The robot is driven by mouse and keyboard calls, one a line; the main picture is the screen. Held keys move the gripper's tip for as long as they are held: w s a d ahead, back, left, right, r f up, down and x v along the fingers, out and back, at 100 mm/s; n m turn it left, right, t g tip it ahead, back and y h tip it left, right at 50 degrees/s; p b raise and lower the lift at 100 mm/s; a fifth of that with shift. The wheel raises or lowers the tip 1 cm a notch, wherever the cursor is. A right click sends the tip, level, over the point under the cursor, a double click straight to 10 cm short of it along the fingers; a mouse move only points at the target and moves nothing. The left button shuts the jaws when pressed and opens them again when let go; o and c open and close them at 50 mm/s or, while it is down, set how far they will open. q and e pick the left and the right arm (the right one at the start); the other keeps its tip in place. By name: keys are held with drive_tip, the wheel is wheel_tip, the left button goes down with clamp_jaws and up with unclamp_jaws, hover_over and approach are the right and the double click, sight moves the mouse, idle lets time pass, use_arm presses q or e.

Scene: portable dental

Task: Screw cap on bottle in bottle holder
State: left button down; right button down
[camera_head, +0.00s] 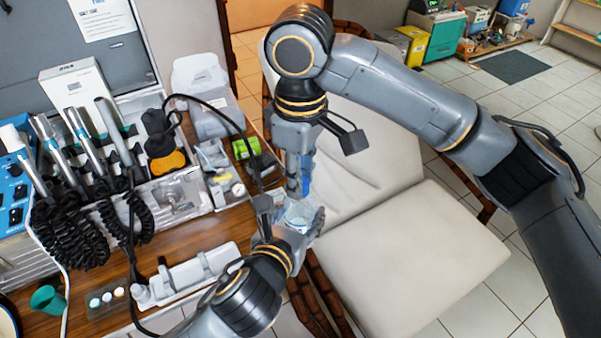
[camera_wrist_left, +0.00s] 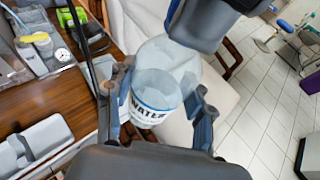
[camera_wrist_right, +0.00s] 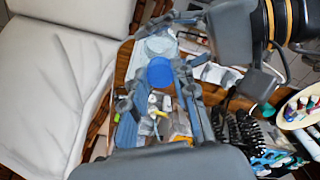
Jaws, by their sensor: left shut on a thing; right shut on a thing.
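A clear water bottle (camera_head: 298,214) with a "WATER" label is held in the air by my left gripper (camera_head: 283,222). In the left wrist view the bottle (camera_wrist_left: 160,85) sits between both fingers of the left gripper (camera_wrist_left: 160,105). My right gripper (camera_head: 298,183) is just above the bottle. In the right wrist view a round blue cap (camera_wrist_right: 160,71) is between the fingertips of the right gripper (camera_wrist_right: 158,75), with the clear bottle (camera_wrist_right: 158,46) close beyond it. I cannot tell whether cap and bottle touch. The white bottle holder (camera_head: 186,277) lies on the wooden counter at lower left.
The dental unit with several handpieces (camera_head: 90,140) and coiled black cords stands at left. A teal cup (camera_head: 47,300) and a tray of small jars (camera_head: 108,300) are at the counter's front. The beige chair (camera_head: 420,260) is at right of my grippers.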

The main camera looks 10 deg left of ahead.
drive_tip(key=m, duration=1.2)
drive_tip(key=shift+m, duration=0.4)
drive_tip(key=c, duration=1)
unclamp_jaws()
wheel_tip(320, 180, up, 12)
drive_tip(key=shift+w, duration=0.1)
